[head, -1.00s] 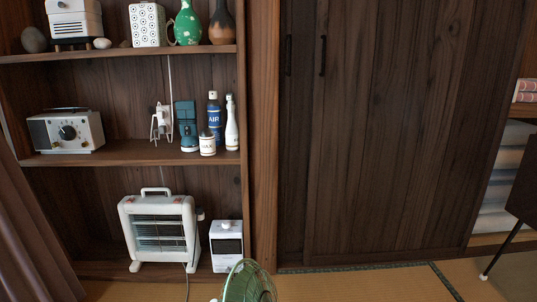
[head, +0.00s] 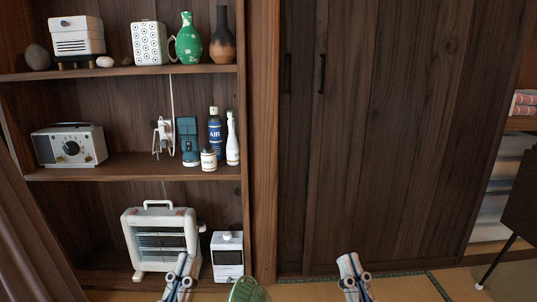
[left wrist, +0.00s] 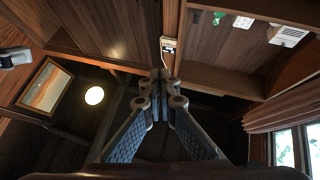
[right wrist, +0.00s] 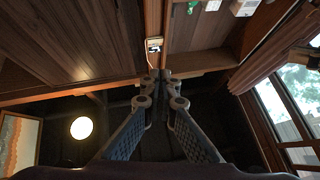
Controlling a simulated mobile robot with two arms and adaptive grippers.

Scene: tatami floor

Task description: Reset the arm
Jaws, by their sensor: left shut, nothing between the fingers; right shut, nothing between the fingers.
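My left gripper (head: 181,268) rises from the bottom edge of the head view, in front of the white heater. It is shut and empty, and its closed fingers also show in the left wrist view (left wrist: 159,78). My right gripper (head: 349,262) rises from the bottom edge, in front of the dark sliding doors. It is shut and empty too, and its fingers meet in the right wrist view (right wrist: 159,78). Both grippers point upward, apart from each other.
A wooden shelf (head: 120,70) at left holds a radio (head: 70,146), vases, bottles and a heater (head: 160,240). A green fan (head: 248,290) stands low between my grippers. Dark sliding doors (head: 390,130) fill the middle right. A dark panel on a thin leg (head: 497,262) is at the far right.

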